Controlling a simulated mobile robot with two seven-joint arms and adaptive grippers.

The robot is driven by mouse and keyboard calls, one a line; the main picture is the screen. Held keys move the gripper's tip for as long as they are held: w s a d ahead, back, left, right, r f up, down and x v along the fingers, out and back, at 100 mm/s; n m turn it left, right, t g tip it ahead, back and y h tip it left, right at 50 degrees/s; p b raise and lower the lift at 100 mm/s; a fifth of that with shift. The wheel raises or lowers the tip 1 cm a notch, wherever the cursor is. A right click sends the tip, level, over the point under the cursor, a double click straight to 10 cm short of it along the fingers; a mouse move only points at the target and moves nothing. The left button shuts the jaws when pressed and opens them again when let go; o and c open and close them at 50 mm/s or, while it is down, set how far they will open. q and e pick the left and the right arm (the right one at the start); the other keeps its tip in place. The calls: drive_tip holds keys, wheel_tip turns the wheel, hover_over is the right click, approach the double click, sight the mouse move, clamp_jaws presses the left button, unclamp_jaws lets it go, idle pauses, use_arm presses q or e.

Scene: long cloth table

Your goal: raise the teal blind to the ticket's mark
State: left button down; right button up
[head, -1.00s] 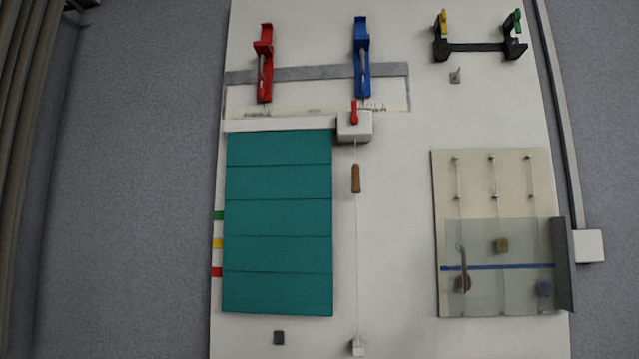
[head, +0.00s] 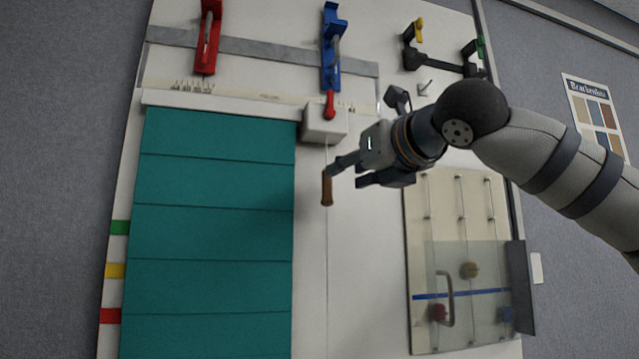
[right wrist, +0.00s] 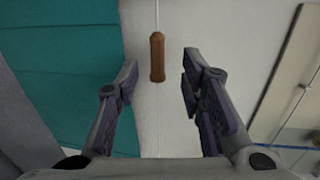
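The teal blind (head: 215,235) hangs lowered on the white board, its lower end out of the head view. Green (head: 120,228), yellow (head: 116,270) and red (head: 110,316) marks sit along the board's left edge. A cord with a brown wooden handle (head: 327,188) hangs from a white box (head: 324,124) with a red lever (head: 330,104). My right gripper (head: 350,172) is close to the handle. In the right wrist view the gripper (right wrist: 158,100) is open, and the handle (right wrist: 157,58) stands ahead between its fingers, with nothing gripped. My left gripper is not in view. No ticket can be made out.
A red clamp (head: 207,38) and a blue clamp (head: 332,48) sit on a grey rail above the blind. A black bracket (head: 438,60) is at upper right. A panel with a clear cover (head: 465,330) lies below my right arm. A poster (head: 594,115) hangs at far right.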

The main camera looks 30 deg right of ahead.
sight(329, 181)
drive_tip(key=w, duration=0.8)
drive_tip(key=shift+d+f, duration=0.1)
drive_tip(key=shift+d, duration=0.05)
clamp_jaws()
